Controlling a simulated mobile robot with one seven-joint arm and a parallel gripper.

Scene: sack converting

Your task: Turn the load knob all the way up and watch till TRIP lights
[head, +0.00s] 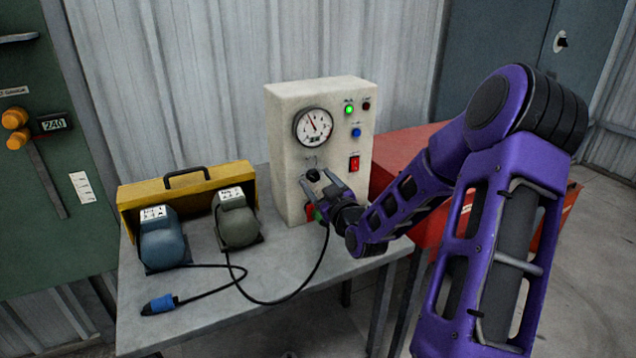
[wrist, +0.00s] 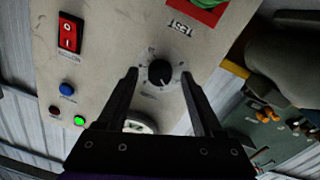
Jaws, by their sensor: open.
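The cream test box (head: 285,125) stands on the grey bench. Its black load knob (head: 312,175) sits below the round gauge (head: 314,127), whose needle points a little left of straight up. In the wrist view the knob (wrist: 160,73) lies between the fingertips of my gripper (wrist: 160,80), with a visible gap on each side. My gripper (head: 328,186) is open in front of the panel. The green lamp (head: 349,108) is lit. The dark red lamp (head: 366,105) beside it looks unlit; its label is too small to read.
A blue button (head: 356,132) and red rocker switch (head: 354,163) sit right of the knob. Blue (head: 163,245) and grey-green (head: 237,228) motors stand left, before a yellow case (head: 135,196). A cable with a blue plug (head: 160,304) crosses the bench. A red cabinet (head: 405,150) stands right.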

